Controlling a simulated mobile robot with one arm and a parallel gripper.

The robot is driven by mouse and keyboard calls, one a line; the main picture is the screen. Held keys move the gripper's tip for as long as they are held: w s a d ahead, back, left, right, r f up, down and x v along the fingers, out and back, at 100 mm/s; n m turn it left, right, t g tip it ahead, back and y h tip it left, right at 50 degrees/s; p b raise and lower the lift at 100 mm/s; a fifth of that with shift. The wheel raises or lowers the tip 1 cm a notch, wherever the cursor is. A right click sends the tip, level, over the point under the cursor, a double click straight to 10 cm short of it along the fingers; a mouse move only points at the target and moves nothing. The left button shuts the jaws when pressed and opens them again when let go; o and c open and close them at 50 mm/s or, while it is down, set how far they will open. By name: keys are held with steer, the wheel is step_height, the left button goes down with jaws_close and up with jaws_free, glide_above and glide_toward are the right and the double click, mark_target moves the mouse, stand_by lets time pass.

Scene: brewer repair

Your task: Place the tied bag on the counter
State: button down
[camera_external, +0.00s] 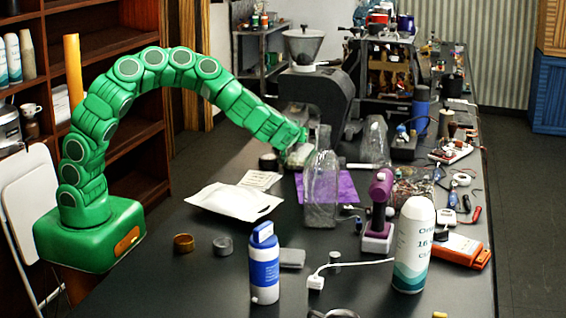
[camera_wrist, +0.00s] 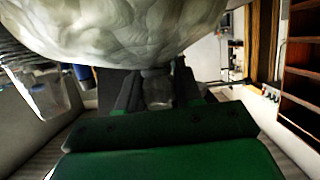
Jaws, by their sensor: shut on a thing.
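The tied bag is a pale, crumpled, translucent bundle. In the wrist view the bag (camera_wrist: 130,30) bulges large across the top, just beyond my fingers. My gripper (camera_wrist: 155,88) is shut on its narrow gathered part, between two dark fingers. In the external view my gripper (camera_external: 300,140) is at the end of the green arm, over the middle of the dark counter (camera_external: 200,285). The bag (camera_external: 299,156) shows there as a small pale patch below the gripper, partly behind a clear bag-like thing. I cannot tell whether its underside touches the counter.
A clear upright bag or bottle (camera_external: 320,190) stands close in front of my gripper on a purple sheet (camera_external: 345,184). A grinder (camera_external: 318,85) stands behind. A white pouch (camera_external: 235,201), blue-white bottle (camera_external: 264,265) and spray can (camera_external: 413,245) are nearer. The front left counter is fairly clear.

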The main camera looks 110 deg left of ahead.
steer(key=c, duration=0.8)
jaws_free()
steer(key=shift+f, duration=0.1)
steer(key=shift+o, duration=0.2)
steer(key=v, duration=1.2)
